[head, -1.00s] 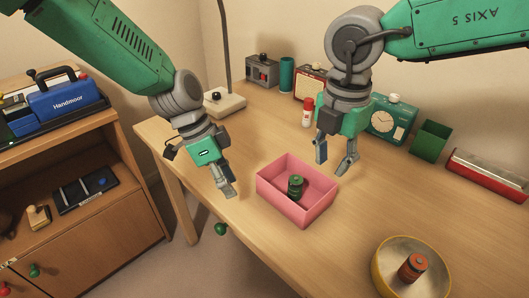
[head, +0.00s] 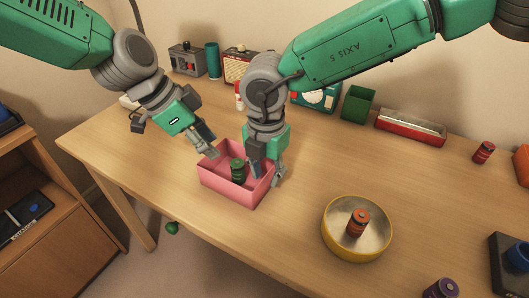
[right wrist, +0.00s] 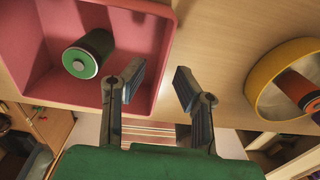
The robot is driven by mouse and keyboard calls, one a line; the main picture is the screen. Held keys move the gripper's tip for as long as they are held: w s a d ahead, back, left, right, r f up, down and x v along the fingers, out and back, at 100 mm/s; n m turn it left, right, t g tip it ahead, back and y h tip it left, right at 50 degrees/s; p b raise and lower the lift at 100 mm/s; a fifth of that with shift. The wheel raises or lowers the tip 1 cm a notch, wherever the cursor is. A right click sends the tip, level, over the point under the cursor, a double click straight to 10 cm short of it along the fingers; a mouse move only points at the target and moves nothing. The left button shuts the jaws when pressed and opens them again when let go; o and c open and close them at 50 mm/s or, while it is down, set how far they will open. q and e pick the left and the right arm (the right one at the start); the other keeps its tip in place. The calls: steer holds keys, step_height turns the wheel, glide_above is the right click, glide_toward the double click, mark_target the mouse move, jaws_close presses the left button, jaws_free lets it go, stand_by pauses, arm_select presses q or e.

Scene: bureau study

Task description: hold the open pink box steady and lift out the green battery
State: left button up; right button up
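The open pink box (head: 222,190) sits on the desk near its front edge. My right gripper (head: 266,174) is at the box's right side, partly hiding that wall. In the right wrist view its fingers (right wrist: 160,82) are apart with nothing gripped, and the box's wall edge appears between them.
A yellow-rimmed round tray (head: 329,236) holding an orange battery (head: 357,222) stands to the right. A purple battery (head: 441,290) and a red one (head: 484,152) are farther right. A green bin (head: 358,104) and a red-and-silver case (head: 410,127) line the back. Desk between box and tray is clear.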

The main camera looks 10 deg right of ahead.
mark_target(266, 192)
steer(key=shift+f, duration=1.95)
jaws_close()
